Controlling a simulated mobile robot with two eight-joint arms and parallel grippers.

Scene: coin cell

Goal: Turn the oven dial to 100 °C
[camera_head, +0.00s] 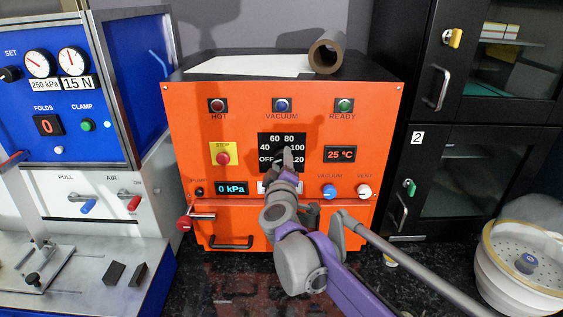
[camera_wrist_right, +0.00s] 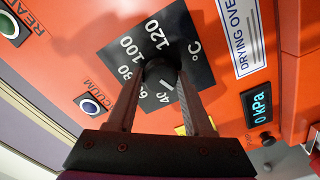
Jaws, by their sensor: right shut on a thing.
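The oven dial (camera_wrist_right: 158,70) is a dark knob on a black scale plate (camera_head: 268,140) in the middle of the orange oven front. My right gripper (camera_head: 285,156) reaches the plate from below and hides the dial in the head view. In the right wrist view its two fingers (camera_wrist_right: 160,84) are shut on the dial, one on each side. A short white mark shows between the fingers; I cannot tell which number the dial points to. My left gripper is not in view.
The orange oven (camera_head: 185,130) shows 25 °C on its display (camera_head: 340,154) and 0 kPa on another (camera_head: 232,188). A yellow stop button plate (camera_head: 223,154) is left of the dial. A brown roll (camera_head: 327,52) lies on top. Black cabinets (camera_head: 420,165) stand right.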

